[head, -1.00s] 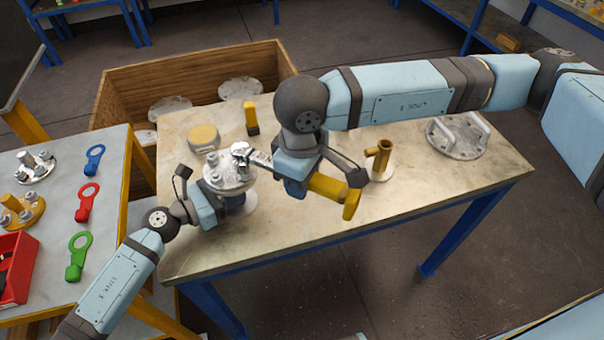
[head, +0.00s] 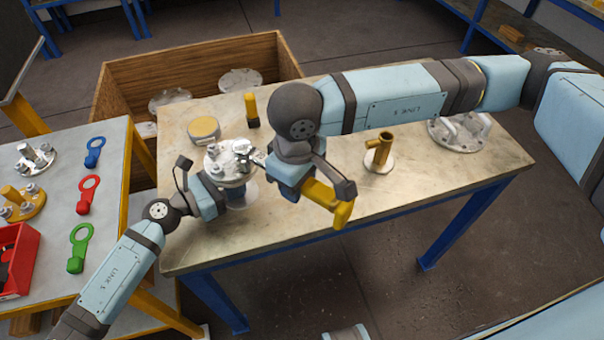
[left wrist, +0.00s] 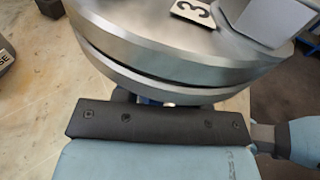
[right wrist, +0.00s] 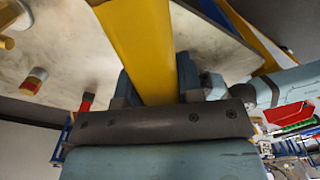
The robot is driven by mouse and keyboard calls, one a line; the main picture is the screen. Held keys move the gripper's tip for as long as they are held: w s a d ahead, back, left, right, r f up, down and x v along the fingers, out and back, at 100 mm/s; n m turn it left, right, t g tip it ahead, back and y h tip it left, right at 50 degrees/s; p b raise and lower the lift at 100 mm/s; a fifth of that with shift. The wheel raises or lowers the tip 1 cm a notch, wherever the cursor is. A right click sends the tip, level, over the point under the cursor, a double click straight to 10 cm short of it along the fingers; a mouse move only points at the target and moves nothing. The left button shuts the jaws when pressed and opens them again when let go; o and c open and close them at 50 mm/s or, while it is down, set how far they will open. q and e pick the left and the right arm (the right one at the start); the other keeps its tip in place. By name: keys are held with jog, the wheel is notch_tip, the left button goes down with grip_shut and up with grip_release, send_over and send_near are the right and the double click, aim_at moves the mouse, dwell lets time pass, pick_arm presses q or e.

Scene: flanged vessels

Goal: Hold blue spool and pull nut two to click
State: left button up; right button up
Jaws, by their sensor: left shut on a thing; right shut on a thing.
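The blue spool (head: 236,198) stands on the table with a round silver flange (head: 221,163) and nuts on top. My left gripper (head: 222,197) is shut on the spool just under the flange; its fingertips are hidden. In the left wrist view the flange rim (left wrist: 150,62) and a label reading 3 (left wrist: 193,12) show close up. My right gripper (head: 298,192) is shut on a yellow-handled wrench (head: 328,203); its yellow handle (right wrist: 142,42) runs between the fingers in the right wrist view. The wrench's silver head (head: 243,150) is at a nut on the flange's right side; exact seating is unclear.
On the table stand a yellow-topped disc (head: 204,129), a yellow-and-black item (head: 251,110), a brass pipe piece (head: 380,152) and a handled silver flange (head: 460,132). The side table at left holds red (head: 88,194), blue and green tags. The table's front right is clear.

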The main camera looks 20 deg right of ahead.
jog(key=shift+r, duration=2.55)
pick_arm(q)
jog(key=o, duration=0.9)
jog(key=shift+a, duration=0.1)
jog(key=v, duration=1.2)
